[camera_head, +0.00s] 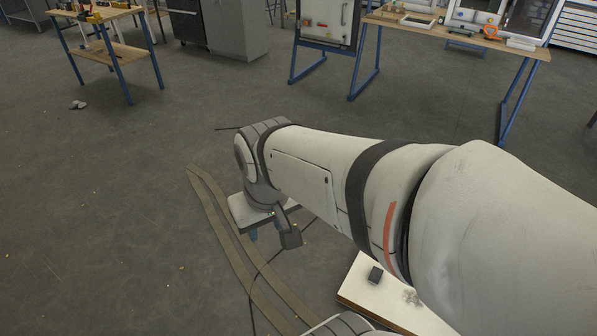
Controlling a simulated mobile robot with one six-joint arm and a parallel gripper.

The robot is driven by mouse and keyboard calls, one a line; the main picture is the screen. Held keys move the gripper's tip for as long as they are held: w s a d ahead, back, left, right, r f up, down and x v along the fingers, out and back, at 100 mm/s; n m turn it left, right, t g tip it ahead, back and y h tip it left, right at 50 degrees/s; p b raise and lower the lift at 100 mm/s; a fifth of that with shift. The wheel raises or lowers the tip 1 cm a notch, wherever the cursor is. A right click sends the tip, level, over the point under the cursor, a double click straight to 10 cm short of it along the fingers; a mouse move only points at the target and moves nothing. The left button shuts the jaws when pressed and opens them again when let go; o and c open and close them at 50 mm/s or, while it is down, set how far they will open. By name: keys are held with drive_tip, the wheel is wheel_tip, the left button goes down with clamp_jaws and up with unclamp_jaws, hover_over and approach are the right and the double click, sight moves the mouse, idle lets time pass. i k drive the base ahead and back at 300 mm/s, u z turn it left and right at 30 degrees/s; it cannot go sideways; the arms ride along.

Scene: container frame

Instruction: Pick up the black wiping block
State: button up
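The black wiping block (375,275) is a small dark block lying on a pale board or tabletop (365,295) with a wooden edge, at the lower right of the middle. A grey smudge marks the pale surface just right of the block. My gripper (270,233) is at the end of my white arm, left of the block and apart from it. Its fingers are mostly hidden by the wrist, so I cannot tell whether they are open. My arm hides the right part of the pale surface.
Two long brown strips (232,250) lie on the grey floor left of my gripper. A workbench (455,30) stands at the back right, and a small wooden table (110,50) at the back left. The floor between is mostly clear, with small scattered bits.

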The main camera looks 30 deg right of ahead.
sight(376, 274)
drive_tip(key=z, duration=0.1)
drive_tip(key=i, duration=0.3)
drive_tip(key=z, duration=1.9)
drive_tip(key=i, duration=0.5)
drive_tip(key=z, duration=0.05)
